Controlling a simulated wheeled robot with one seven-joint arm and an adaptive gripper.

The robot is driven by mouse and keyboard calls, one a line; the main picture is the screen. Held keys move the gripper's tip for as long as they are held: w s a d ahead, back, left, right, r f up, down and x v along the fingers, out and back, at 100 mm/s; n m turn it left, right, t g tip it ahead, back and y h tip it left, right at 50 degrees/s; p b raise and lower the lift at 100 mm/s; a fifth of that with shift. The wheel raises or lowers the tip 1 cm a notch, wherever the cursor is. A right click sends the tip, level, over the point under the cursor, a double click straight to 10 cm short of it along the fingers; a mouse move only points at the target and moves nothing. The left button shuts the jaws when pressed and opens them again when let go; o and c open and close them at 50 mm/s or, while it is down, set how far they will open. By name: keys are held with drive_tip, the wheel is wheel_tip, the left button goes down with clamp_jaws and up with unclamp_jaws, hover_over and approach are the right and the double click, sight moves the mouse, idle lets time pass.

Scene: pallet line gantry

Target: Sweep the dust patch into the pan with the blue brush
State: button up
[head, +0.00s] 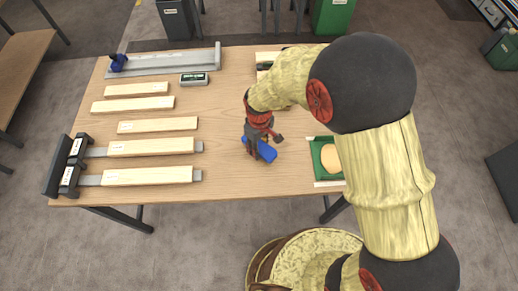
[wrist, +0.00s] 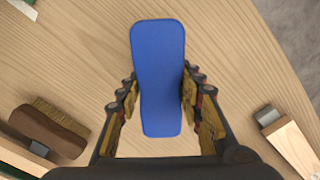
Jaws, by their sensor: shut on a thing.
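My gripper (head: 260,140) is shut on the blue brush (head: 266,151), low over the middle of the wooden table. In the wrist view the brush (wrist: 158,55) shows as a long blue shape between the fingers (wrist: 160,88); its bristles are hidden. Whether it touches the table I cannot tell. A green square piece (head: 317,153) with a rounded tan patch (head: 333,158) lies right of my gripper, partly behind my arm. I cannot tell whether it is the pan or whether the patch is dust.
Several pale wood bars (head: 150,147) lie on the table's left half. A grey rail (head: 170,62) and a small display box (head: 194,79) are at the back. A brown brush (wrist: 48,128) lies lower left in the wrist view. Bare tabletop surrounds my gripper.

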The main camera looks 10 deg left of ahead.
drive_tip(key=shift+w+a+r, duration=0.15)
drive_tip(key=shift+a+r, duration=0.05)
drive_tip(key=shift+r, duration=0.4)
drive_tip(key=shift+d+r+p, duration=0.15)
drive_tip(key=shift+r+p, duration=1.1)
drive_tip(key=shift+r, duration=0.45)
